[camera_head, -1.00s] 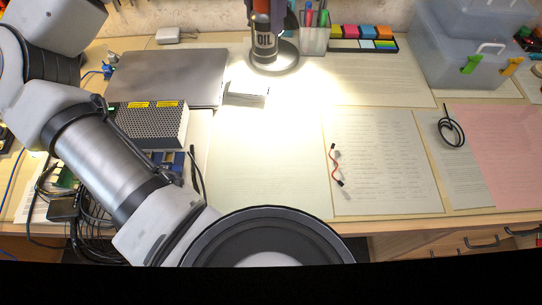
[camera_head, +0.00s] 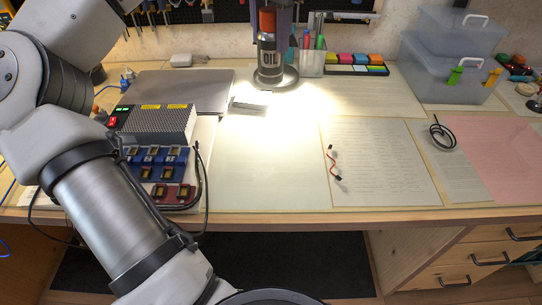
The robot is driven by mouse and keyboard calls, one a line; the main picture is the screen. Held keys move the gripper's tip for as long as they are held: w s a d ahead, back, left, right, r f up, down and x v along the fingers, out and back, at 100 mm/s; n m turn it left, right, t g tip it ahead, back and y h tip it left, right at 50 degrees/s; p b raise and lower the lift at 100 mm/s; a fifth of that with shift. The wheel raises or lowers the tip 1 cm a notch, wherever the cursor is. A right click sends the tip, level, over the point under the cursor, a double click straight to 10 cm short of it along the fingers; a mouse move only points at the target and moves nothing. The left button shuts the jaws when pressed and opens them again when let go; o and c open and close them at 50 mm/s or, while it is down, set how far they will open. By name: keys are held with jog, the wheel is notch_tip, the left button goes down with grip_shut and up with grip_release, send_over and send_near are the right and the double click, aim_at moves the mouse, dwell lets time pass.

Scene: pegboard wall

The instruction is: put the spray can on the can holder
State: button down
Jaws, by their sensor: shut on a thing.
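A can with a red upper part and a darker, banded lower part (camera_head: 268,56) stands upright at the back of the desk, left of the pen cup. It is over or on a dark round base (camera_head: 287,82), with a grey-purple upright part close behind it; I cannot tell whether the can rests on the base. The top of the can is near the picture's upper edge. My arm rises along the left side and leaves the view at the top. My gripper cannot be made out, and no can holder can be clearly identified.
A pen cup (camera_head: 312,62) and a colour-note tray (camera_head: 355,64) stand right of the can. A closed laptop (camera_head: 180,86) and electronics (camera_head: 155,150) lie left. Clear plastic boxes (camera_head: 450,72) are at the back right. Pegboard (camera_head: 225,10) lines the back wall.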

notch_tip(320, 180, down, 20)
jog(key=shift+r+b, duration=0.15)
jog(key=shift+b, duration=0.35)
jog(key=c, duration=0.8)
grip_release()
jog(key=shift+c, duration=0.2)
